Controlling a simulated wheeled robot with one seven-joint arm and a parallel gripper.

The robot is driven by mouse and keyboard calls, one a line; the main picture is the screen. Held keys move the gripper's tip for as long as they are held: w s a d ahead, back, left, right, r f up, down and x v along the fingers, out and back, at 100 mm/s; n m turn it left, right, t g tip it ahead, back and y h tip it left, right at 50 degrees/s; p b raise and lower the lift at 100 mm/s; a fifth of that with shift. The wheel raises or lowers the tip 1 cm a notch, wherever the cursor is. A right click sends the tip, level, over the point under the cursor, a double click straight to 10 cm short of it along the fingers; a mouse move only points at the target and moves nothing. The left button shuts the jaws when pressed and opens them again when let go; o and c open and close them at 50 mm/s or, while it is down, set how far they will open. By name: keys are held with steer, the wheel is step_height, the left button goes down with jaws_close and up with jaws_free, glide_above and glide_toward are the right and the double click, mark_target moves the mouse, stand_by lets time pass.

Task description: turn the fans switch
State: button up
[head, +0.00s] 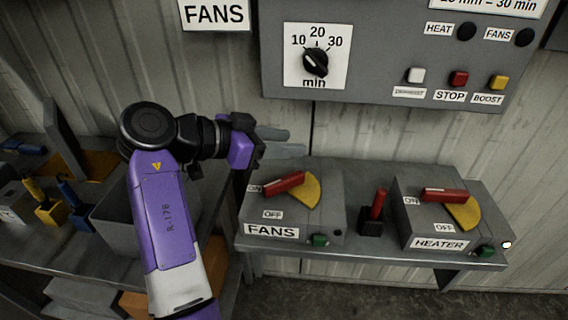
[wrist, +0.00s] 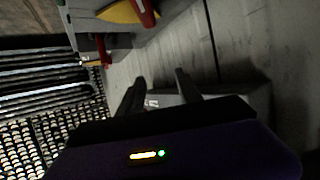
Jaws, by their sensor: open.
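The fans switch is a grey box (head: 292,215) labelled FANS on the metal shelf. Its red lever (head: 284,183) lies across the top with its left end by the ON label, and a yellow sector (head: 308,190) shows at right. In the wrist view, a red lever (wrist: 145,12) and a yellow sector (wrist: 120,12) show at the top edge; I cannot tell which box they belong to. My gripper (head: 284,142) is open and empty, above and behind the fans box, apart from the lever. Its two dark fingers (wrist: 160,88) show in the wrist view.
The heater box (head: 423,228) with its own red lever (head: 444,195) stands at right. A small upright red lever (head: 378,204) stands between the boxes. A grey control panel (head: 385,75) hangs above. Tools and a grey bin (head: 118,222) are at left.

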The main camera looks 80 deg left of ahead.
step_height(320, 180, up, 10)
stand_by(0.3)
steer(key=shift+c, duration=0.2)
